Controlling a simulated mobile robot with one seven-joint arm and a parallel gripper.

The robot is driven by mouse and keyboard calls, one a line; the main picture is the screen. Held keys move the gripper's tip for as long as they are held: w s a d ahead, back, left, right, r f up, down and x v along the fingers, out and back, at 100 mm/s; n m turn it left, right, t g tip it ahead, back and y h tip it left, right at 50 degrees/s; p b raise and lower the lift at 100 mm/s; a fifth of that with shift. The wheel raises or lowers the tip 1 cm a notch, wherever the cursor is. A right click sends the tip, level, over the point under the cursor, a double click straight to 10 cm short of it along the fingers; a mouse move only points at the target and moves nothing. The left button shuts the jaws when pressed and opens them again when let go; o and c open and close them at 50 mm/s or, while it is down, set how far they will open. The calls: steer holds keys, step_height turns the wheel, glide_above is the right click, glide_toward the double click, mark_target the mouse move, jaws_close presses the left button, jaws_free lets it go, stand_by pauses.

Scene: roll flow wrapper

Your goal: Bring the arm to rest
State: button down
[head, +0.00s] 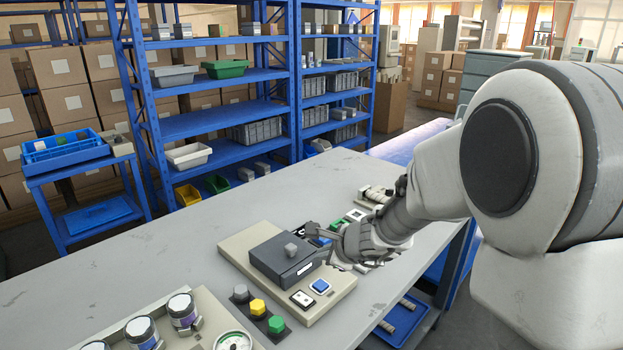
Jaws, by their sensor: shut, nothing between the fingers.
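My arm comes in from the right side of the head view and reaches over the grey workbench (190,235). My gripper (333,241) is at the end of it, low over the bench, just right of a dark grey box with a knob (284,259). The gripper is shut and holds nothing. The box sits on a beige panel (236,247). I cannot tell whether the gripper touches the box or the panel. The gripper and wrist hide part of the panel and the small parts behind them.
A blue button (320,286) and a white switch (302,299) are in front of the box. Blue shelves (215,127) stand behind. The bench's left part is clear.

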steer(key=s+r+n+g+y+p, duration=0.15)
steer(key=s+r+n+p, duration=0.45)
steer(key=s+r+n, duration=0.85)
steer(key=s+d+r+n+g+h+p, duration=0.1)
steer(key=s+d+r+n+h+p, duration=0.3)
steer(key=s+d, duration=0.6)
steer(key=s+r+n+h, duration=0.2)
steer(key=s+r, duration=0.1)
steer(key=s, duration=0.1)
steer(key=shift+s+d+r, duration=0.15)
steer(key=shift+d+r, duration=0.05)
steer(key=shift+d, duration=0.2)
steer(key=shift+a, duration=0.2)
